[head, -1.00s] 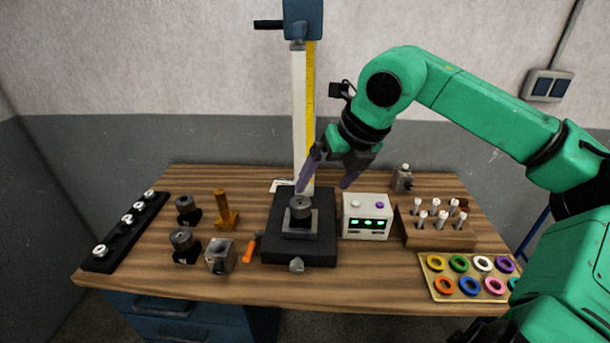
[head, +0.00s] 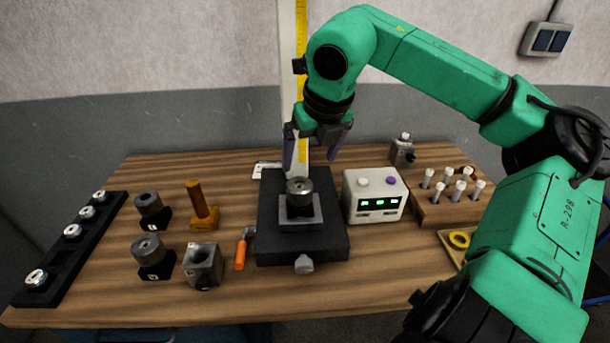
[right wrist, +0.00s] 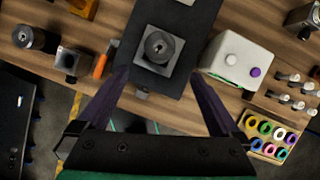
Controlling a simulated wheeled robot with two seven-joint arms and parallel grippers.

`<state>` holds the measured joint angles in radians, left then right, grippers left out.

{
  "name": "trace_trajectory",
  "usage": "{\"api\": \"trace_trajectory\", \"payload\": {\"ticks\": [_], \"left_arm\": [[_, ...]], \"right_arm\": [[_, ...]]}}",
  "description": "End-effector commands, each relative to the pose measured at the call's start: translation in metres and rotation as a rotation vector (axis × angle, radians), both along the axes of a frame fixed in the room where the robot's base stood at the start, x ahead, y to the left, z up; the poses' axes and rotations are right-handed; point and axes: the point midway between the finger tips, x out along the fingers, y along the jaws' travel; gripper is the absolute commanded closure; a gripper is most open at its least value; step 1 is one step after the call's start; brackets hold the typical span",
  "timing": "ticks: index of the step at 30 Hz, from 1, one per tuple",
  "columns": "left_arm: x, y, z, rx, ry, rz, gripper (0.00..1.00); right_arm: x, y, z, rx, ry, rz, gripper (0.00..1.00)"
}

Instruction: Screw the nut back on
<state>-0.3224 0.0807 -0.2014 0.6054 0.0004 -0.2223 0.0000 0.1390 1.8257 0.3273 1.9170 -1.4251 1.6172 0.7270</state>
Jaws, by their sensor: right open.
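A round dark grey part (head: 299,192) with a small hole in its top sits on a square grey plate (head: 315,217) on the black base (head: 277,241) of the column stand. It looks like a knurled nut, but I cannot tell how far it is threaded on. My right gripper (head: 312,163) is open and empty, with purple fingers pointing down just behind and above this part. In the right wrist view the part (right wrist: 159,47) lies ahead of the spread fingertips (right wrist: 160,75), apart from them. My left gripper is not in view.
Two similar grey cylinders on black blocks (head: 149,246), a brass post (head: 200,203), a bored steel block (head: 203,265) and an orange-handled tool (head: 241,252) stand left. A white box with green lights (head: 374,197) and a wooden rack (head: 445,207) stand right. The tall column rises behind.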

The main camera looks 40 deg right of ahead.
Motion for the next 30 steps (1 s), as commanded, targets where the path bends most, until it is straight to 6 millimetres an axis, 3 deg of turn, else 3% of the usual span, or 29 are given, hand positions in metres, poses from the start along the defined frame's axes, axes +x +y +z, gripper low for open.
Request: {"api": "trace_trajectory", "payload": {"ticks": [7,15,19,27,30], "left_arm": [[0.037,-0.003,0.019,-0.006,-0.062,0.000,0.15],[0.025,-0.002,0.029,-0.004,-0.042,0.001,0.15],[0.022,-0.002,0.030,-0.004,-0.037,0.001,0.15],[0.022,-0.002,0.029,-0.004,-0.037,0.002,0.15],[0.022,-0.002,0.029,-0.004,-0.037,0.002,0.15]], "right_arm": [[0.020,-0.006,-0.049,0.003,0.006,0.001,0.00],[0.041,-0.015,-0.106,-0.002,0.007,-0.001,0.00],[0.046,-0.016,-0.118,-0.001,0.004,0.002,0.00],[0.047,-0.016,-0.121,0.000,0.000,0.002,0.00],[0.047,-0.016,-0.121,0.000,0.000,0.002,0.38]]}}
